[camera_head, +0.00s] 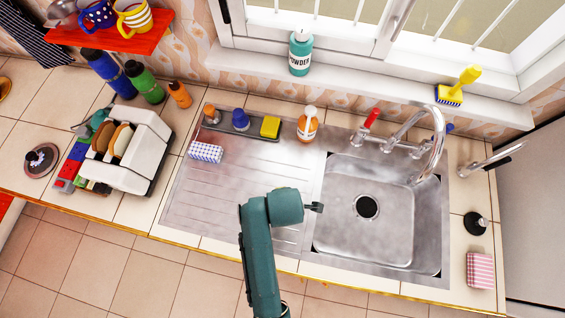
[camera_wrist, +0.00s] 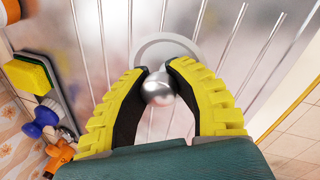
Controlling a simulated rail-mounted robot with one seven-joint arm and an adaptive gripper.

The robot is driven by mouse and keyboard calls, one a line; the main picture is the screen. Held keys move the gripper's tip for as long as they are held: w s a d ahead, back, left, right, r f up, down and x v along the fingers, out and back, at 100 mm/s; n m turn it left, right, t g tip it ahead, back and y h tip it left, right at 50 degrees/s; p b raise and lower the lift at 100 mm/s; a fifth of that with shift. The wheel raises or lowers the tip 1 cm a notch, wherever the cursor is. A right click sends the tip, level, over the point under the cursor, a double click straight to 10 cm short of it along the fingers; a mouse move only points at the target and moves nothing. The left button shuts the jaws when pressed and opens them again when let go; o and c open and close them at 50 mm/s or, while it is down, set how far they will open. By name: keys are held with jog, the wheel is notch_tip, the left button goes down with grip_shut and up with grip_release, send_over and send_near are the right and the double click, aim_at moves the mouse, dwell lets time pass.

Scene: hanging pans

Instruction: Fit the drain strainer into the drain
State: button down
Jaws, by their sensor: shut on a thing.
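In the wrist view, my gripper (camera_wrist: 158,92) has its two yellow-backed fingers closed around the round metal knob of the drain strainer (camera_wrist: 158,88). The strainer's pale grey disc shows beyond the fingertips, against the ribbed drainboard. In the head view, my gripper (camera_head: 315,207) is at the right end of the drainboard, by the basin's left edge, mostly hidden by my arm; the strainer cannot be made out there. The drain (camera_head: 367,207) is a dark round hole in the sink basin (camera_head: 340,235) floor, uncovered, to the right of my gripper.
A tap (camera_head: 432,140) arches over the basin's back right. A soap bottle (camera_head: 307,124) and a tray with a yellow sponge (camera_head: 270,127) stand behind the drainboard (camera_head: 215,205). A black stopper-like object (camera_head: 476,224) and pink sponge (camera_head: 480,270) lie right of the sink. The basin looks empty.

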jog(key=shift+s+x, duration=0.2)
jog(key=shift+x, duration=0.95)
jog(key=shift+s+x, duration=0.25)
jog(key=shift+x, duration=0.85)
jog(key=shift+d+f, duration=0.1)
jog(key=shift+f, duration=0.05)
jog(key=c, duration=1)
grip_release()
jog(key=shift+f, duration=0.15)
jog(key=shift+o, duration=0.2)
